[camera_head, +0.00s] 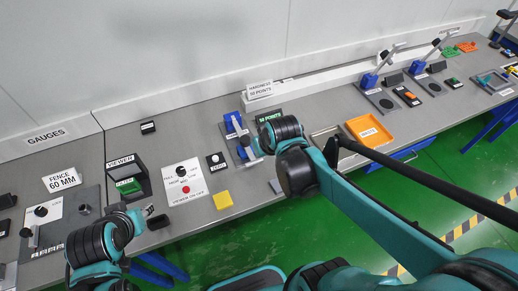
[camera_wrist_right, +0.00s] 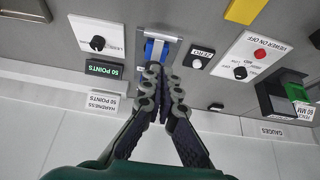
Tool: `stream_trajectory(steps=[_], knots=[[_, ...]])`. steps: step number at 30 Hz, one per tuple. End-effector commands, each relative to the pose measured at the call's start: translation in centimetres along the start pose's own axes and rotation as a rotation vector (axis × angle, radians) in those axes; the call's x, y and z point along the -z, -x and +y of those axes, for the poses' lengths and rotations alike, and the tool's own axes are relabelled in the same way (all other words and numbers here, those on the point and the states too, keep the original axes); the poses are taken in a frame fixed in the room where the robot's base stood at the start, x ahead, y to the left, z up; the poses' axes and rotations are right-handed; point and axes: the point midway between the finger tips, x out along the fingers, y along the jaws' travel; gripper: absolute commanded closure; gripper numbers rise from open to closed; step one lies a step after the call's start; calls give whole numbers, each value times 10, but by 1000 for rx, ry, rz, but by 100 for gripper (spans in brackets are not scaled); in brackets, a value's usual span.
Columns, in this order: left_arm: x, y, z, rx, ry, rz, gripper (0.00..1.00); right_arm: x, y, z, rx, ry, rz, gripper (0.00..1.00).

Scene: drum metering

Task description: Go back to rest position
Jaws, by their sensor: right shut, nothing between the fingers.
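My right gripper (camera_head: 251,156) is over the blue device (camera_head: 233,124) beside the green 50 POINTS label. In the right wrist view my right gripper (camera_wrist_right: 158,78) is shut with nothing between its fingers. Its tips overlap the blue and grey part (camera_wrist_right: 157,48) of that device; whether they touch it I cannot tell. My left gripper (camera_head: 152,217) is at the lower left of the head view, by the bench's front edge near the viewer. Its fingers are small and dark there, and I cannot tell whether they are open or shut.
The grey bench holds a viewer (camera_head: 126,176), a white panel with a red button (camera_head: 186,190), a yellow block (camera_head: 222,200) and an orange tray (camera_head: 368,130). Lever devices (camera_head: 370,80) stand farther right. A wall (camera_head: 180,50) closes the back; green floor (camera_head: 240,245) lies in front.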

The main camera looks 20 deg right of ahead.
Motion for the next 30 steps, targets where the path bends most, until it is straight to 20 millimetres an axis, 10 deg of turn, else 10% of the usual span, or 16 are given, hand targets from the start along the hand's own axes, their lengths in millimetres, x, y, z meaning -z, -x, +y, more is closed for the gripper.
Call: stream_trajectory(steps=[14,30], knots=[[-5,-7,0,0,0,0,65,-9,1,-1,-2,-1,10,100],[-41,-57,0,0,0,0,65,-98,12,-11,-19,-28,119,100]])
